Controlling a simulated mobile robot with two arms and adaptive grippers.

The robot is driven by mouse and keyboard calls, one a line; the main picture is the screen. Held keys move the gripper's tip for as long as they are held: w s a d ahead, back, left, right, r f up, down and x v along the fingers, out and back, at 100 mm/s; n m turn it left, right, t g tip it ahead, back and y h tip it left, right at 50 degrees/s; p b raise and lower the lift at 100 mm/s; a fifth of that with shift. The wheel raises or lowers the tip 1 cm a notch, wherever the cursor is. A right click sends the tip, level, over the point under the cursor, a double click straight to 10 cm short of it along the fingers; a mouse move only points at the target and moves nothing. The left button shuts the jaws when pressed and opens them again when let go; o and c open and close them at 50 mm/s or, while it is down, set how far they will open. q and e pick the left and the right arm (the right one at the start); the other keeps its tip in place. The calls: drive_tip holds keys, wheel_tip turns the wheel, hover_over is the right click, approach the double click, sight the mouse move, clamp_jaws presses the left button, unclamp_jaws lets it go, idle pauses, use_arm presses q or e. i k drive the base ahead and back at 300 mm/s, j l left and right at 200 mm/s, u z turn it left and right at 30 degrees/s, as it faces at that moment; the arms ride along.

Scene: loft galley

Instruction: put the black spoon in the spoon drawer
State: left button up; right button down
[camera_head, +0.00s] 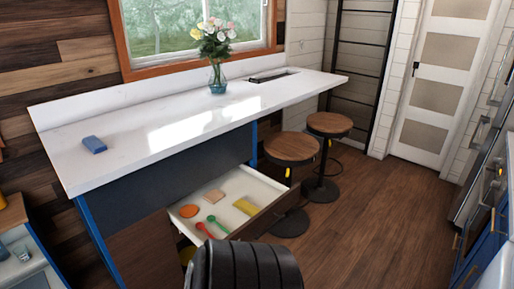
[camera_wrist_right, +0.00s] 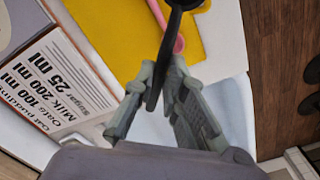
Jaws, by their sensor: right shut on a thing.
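The black spoon (camera_wrist_right: 174,16) is in the right wrist view, its dark handle running down between the fingers of my right gripper (camera_wrist_right: 162,73). The gripper is shut on the handle, and the spoon's upper end is cut off by the top edge. In the head view an open drawer (camera_head: 262,181) under the white counter holds a red spoon (camera_head: 205,230), a green spoon (camera_head: 217,223), an orange round piece (camera_head: 189,211), a tan square (camera_head: 214,196) and a yellow piece (camera_head: 245,207). My left gripper is not in view.
The right wrist view shows a yellow sheet (camera_wrist_right: 115,35), a pink handle (camera_wrist_right: 179,43) and a printed recipe card (camera_wrist_right: 45,85). The counter (camera_head: 150,140) bears a blue block (camera_head: 94,145) and a flower vase (camera_head: 217,78). Two stools (camera_head: 291,149) stand right of the drawer.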

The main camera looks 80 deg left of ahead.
sight(242, 196)
drive_tip(key=j+u, duration=0.1)
drive_tip(key=u, duration=1.45)
drive_tip(key=i+j+u, duration=0.15)
drive_tip(key=u, duration=0.25)
drive_tip(key=i+j+u, duration=0.1)
drive_tip(key=u, duration=0.35)
drive_tip(key=i+u, duration=0.25)
drive_tip(key=u, duration=0.15)
drive_tip(key=i+u, duration=0.2)
drive_tip(key=u, duration=0.25)
drive_tip(key=i+l+u, duration=0.2)
drive_tip(key=i, duration=0.35)
drive_tip(key=i+l+u, duration=0.15)
drive_tip(key=i+l, duration=0.35)
